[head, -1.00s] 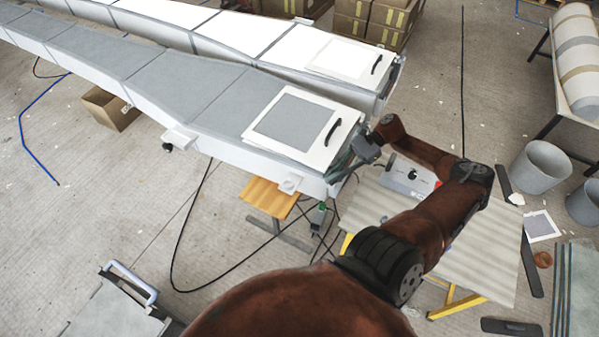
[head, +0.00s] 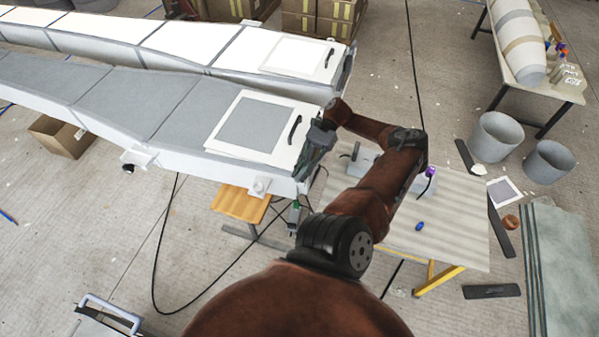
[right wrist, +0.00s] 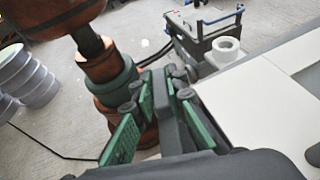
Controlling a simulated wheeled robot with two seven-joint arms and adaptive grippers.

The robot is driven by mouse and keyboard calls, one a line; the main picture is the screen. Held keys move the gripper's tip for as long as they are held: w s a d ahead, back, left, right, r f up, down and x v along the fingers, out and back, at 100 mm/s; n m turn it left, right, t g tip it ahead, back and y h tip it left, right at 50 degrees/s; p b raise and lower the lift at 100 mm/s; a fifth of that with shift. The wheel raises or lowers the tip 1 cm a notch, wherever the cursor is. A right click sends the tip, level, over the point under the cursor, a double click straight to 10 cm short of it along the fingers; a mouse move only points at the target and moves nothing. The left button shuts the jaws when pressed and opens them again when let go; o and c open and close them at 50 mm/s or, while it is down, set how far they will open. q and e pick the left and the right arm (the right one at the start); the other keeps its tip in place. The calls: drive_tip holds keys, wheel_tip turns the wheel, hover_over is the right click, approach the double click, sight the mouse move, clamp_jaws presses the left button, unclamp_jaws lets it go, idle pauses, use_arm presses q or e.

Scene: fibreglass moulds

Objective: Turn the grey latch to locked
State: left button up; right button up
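My right gripper (head: 314,150) is at the near right end of the long grey-and-white mould (head: 160,105), close beside its end face. In the right wrist view its green-padded fingers (right wrist: 166,112) stand apart. A dark grey upright bar (right wrist: 170,118) shows between them; it may be the grey latch, but I cannot tell for sure, nor whether the pads touch it. In the head view the gripper and wrist cover this spot, so the latch's position is not readable. My left gripper is in neither view.
A white panel with a black handle (head: 295,130) lies on the mould's end. A white round fitting (head: 260,187) sticks out of its side. A work table (head: 450,215) with a blue item (head: 420,226) stands right, under my right arm. Buckets (head: 497,137) stand beyond.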

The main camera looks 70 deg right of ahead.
drive_tip(key=o, duration=0.5)
drive_tip(key=shift+c, duration=0.2)
drive_tip(key=shift+v, duration=3.8)
